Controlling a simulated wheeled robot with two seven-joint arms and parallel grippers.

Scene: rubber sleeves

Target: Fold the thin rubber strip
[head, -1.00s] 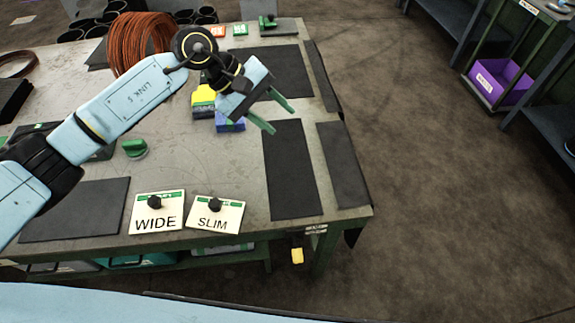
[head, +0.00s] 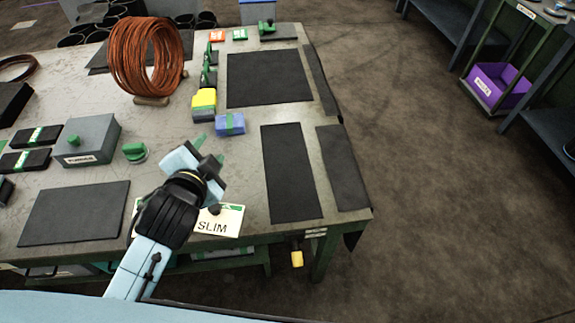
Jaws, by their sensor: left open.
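Several dark flat rubber pieces lie unfolded on the grey table. A long strip (head: 291,173) lies right of centre. A second strip (head: 343,168) lies beside it at the right edge, and a narrow one (head: 321,78) lies further back along that edge. I cannot tell which of them is the thin strip. My left gripper (head: 209,150) is open and empty above the table, left of the long strip and just in front of the blue block (head: 229,124). The SLIM card (head: 228,220) is partly covered by my left arm. The WIDE card is almost wholly hidden. My right gripper is not in view.
A wide dark sheet (head: 268,78) lies at the back and another (head: 74,212) at front left. A copper wire coil (head: 146,55), grey box (head: 87,141), green knob (head: 134,151) and yellow block (head: 204,98) stand on the table. Floor is open to the right.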

